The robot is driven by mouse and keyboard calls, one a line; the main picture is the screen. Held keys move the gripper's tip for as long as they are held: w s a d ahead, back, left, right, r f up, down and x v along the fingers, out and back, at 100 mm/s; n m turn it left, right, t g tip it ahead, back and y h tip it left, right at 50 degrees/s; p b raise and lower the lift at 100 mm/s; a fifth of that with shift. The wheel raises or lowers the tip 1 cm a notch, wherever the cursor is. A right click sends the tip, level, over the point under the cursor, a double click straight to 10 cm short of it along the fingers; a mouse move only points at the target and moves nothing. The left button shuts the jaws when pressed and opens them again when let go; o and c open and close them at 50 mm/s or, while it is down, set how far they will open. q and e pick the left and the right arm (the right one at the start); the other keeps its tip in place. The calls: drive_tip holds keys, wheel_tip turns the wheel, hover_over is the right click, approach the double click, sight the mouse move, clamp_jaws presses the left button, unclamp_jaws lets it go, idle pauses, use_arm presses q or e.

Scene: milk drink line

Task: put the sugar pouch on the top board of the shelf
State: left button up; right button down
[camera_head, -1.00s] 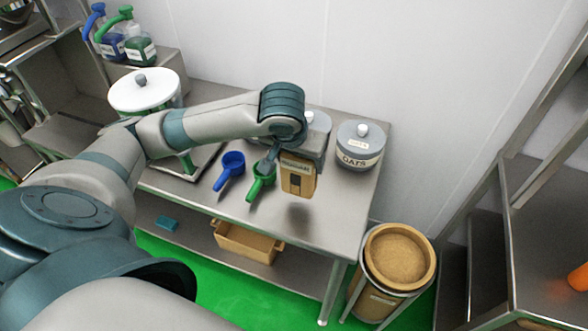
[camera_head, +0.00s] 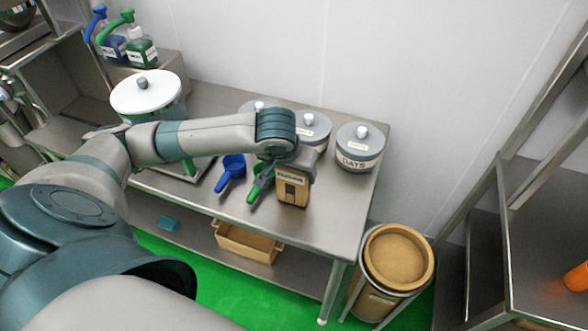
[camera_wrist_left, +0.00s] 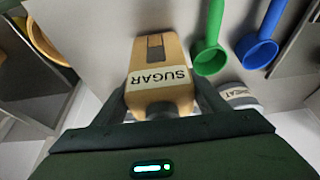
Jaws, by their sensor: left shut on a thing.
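The sugar pouch (camera_head: 292,189) is tan with a dark stripe. My left gripper (camera_head: 288,168) is shut on its top, over the front part of the steel table. In the left wrist view the pouch (camera_wrist_left: 160,70) sits between the fingers, its SUGAR label upside down. I cannot tell whether its bottom touches the table or hangs just above it. A metal shelf (camera_head: 545,215) stands at the right edge, partly cut off; whether its visible board is the top one is unclear. My right gripper is out of view.
On the steel table (camera_head: 325,230), a green scoop (camera_head: 254,194) and a blue scoop (camera_head: 231,172) lie left of the pouch. Grey canisters, including the oats one (camera_head: 358,150), stand behind. A brown bin (camera_head: 398,255) stands between table and shelf.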

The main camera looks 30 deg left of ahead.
use_arm(q)
drive_tip(key=shift+f, duration=0.15)
drive_tip(key=o, duration=1.5)
drive_tip(key=shift+o, duration=0.2)
drive_tip(key=v, duration=1.2)
drive_tip(key=shift+b, duration=0.4)
drive_tip(key=shift+d, duration=0.1)
